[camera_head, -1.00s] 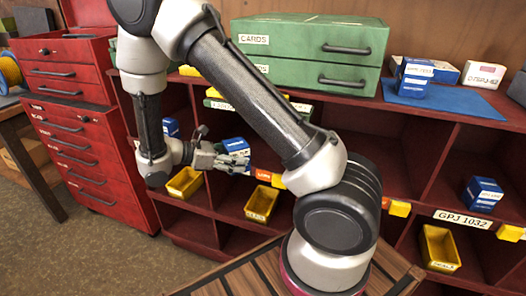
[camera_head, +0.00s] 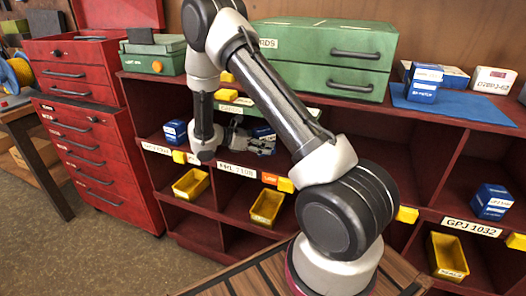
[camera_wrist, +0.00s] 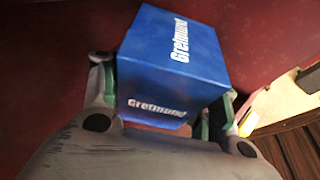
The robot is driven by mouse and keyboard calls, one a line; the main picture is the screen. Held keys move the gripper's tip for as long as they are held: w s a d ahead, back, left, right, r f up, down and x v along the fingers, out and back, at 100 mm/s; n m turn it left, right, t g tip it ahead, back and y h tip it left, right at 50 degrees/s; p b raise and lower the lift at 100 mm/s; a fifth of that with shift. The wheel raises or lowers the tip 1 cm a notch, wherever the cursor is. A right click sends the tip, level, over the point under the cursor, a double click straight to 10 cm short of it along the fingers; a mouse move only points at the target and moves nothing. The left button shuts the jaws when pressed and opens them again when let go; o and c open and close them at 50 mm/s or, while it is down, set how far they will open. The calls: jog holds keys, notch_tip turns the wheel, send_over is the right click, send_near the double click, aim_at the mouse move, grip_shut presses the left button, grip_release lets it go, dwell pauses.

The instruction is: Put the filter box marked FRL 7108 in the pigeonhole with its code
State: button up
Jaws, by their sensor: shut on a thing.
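My gripper (camera_head: 262,143) is shut on a blue filter box (camera_head: 263,132), at the opening of an upper-row pigeonhole in the red shelf. The label under that pigeonhole (camera_head: 236,170) appears to read FRL 7108. In the wrist view the box (camera_wrist: 175,60) sits between the two fingers (camera_wrist: 165,95), tilted in the picture, with white "Greimund" lettering on two faces. Its code does not show. Dark red shelf surfaces lie around it. In the head view my arm and gripper hide part of the box, so I cannot tell whether it touches the pigeonhole floor.
Another blue box (camera_head: 175,132) stands in the pigeonhole to the left, and one (camera_head: 491,201) above label GPJ 1032 (camera_head: 471,227). Yellow bins (camera_head: 267,207) occupy lower compartments. Boxes stand by a blue mat (camera_head: 455,105) on top, beside a green drawer cabinet (camera_head: 330,45).

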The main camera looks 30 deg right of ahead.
jog(key=shift+w+d+f, duration=0.1)
jog(key=shift+d+f, duration=0.05)
jog(key=shift+f, duration=1.65)
jog(key=shift+f, duration=0.1)
jog(key=o, duration=1.4)
jog(key=v, duration=1.2)
